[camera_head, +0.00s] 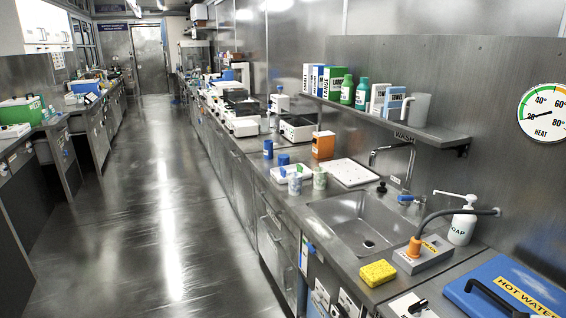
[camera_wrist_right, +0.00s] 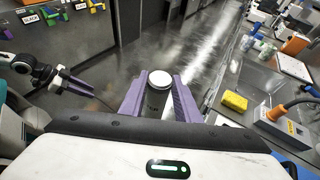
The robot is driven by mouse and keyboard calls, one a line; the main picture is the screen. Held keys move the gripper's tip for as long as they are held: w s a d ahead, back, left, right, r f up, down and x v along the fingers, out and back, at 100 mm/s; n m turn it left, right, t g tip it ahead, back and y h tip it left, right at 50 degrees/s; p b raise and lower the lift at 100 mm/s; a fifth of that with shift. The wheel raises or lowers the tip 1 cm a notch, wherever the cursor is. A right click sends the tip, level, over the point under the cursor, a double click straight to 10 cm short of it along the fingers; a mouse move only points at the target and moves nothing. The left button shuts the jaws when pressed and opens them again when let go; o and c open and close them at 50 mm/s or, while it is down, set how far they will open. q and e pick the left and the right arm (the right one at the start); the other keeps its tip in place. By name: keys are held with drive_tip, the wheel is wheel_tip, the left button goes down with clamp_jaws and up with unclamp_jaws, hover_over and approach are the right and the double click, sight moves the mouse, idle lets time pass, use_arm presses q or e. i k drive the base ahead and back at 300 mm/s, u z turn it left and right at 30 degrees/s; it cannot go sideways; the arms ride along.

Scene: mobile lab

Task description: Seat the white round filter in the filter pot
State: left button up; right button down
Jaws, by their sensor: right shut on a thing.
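My right gripper (camera_wrist_right: 159,103) shows in the right wrist view with purple fingers. It is shut on a small round piece with a white top (camera_wrist_right: 160,78), which looks like the white round filter. The lower part of this piece is dark between the fingers, and I cannot make out its shape. It is held up over the floor, clear of the counter. A purple-tipped black arm end at the left of that view looks like my left gripper (camera_wrist_right: 70,82); its jaws cannot be made out. Neither gripper shows in the head view. I cannot pick out the filter pot.
A counter (camera_head: 325,289) runs along the right with a sink (camera_head: 345,222), yellow sponge (camera_head: 378,273), grey box with an orange plug (camera_head: 423,256), soap bottle (camera_head: 462,222) and blue hot-water box (camera_head: 500,280). A wall shelf (camera_head: 385,121) hangs above. The aisle floor (camera_head: 150,200) is clear.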

sight(269, 157)
drive_tip(key=u, duration=0.7)
drive_tip(key=i, duration=1.6)
drive_tip(key=u, duration=0.75)
drive_tip(key=i, duration=2.05)
drive_tip(key=z, duration=0.35)
drive_tip(key=i, duration=1.6)
drive_tip(key=z, duration=2.05)
drive_tip(key=i, duration=0.9)
drive_tip(key=z, duration=0.75)
